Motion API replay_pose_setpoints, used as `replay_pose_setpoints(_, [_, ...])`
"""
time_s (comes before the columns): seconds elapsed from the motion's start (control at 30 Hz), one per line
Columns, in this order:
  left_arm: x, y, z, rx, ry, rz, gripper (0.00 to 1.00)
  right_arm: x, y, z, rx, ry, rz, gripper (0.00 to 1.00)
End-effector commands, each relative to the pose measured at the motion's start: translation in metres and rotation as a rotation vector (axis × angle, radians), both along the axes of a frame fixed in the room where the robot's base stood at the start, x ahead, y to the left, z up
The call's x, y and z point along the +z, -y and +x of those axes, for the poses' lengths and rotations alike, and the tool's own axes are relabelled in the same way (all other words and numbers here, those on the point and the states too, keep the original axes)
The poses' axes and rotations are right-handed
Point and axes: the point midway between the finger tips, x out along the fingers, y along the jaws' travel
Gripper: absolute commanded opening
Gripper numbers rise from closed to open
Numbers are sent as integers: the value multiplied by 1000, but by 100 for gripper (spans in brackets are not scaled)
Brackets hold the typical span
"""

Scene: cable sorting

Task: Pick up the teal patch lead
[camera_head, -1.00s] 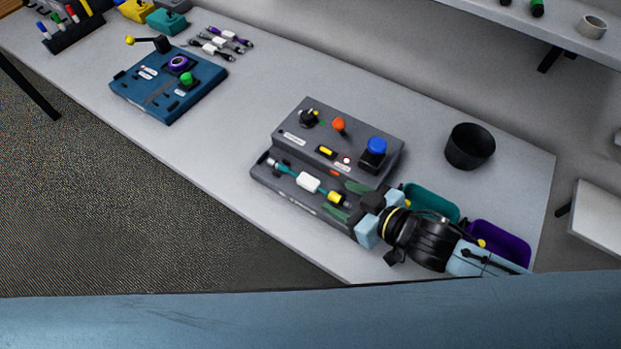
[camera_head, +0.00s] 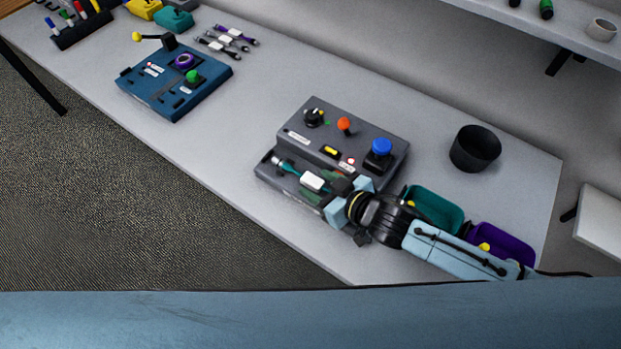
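The teal patch lead (camera_head: 288,168) lies along the front ledge of the grey control box. Its left plug, a teal stretch and a white label (camera_head: 312,181) show; its right end is hidden behind my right gripper. My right gripper (camera_head: 325,190) is low over the ledge, coming in from the right. Its fingers are apart, one on the far side and one on the near side of the lead, beside the white label. Whether they touch the lead is too small to tell. My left gripper is out of view.
The grey control box (camera_head: 296,122) has an orange knob and a blue button (camera_head: 381,147) near my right arm. A teal bin (camera_head: 437,207) and a purple bin (camera_head: 505,245) sit beside the arm. A black cup (camera_head: 475,149) stands behind. Other leads lie near the blue box (camera_head: 150,98).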

Motion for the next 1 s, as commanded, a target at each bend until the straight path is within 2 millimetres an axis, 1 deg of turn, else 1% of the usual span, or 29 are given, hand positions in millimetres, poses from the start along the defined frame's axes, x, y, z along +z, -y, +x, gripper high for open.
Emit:
replay_pose_setpoints(0.03, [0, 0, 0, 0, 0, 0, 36, 0, 0, 0, 0, 0, 0, 44])
replay_pose_setpoints(0.33, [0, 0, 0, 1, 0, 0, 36, 0, 0, 0, 0, 0, 0, 5])
replay_pose_setpoints(0.53, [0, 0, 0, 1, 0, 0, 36, 0, 0, 0, 0, -1, 1, 4])
replay_pose_setpoints(0.63, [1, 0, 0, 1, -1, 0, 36, 6, 0, 0, 0, 0, 1, 4])
replay_pose_setpoints(0.7, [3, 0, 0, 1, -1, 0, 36, 16, 0, 0, 0, 3, 3, 4])
replay_pose_setpoints(0.77, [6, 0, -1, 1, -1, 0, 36, 27, 0, 0, 0, 2, 4, 0])
replay_pose_setpoints(0.9, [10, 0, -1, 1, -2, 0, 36, 57, 0, 1, 2, 5, 3, 0])
replay_pose_setpoints(1.0, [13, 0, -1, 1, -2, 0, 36, 76, 0, 1, 0, 4, 2, 0])
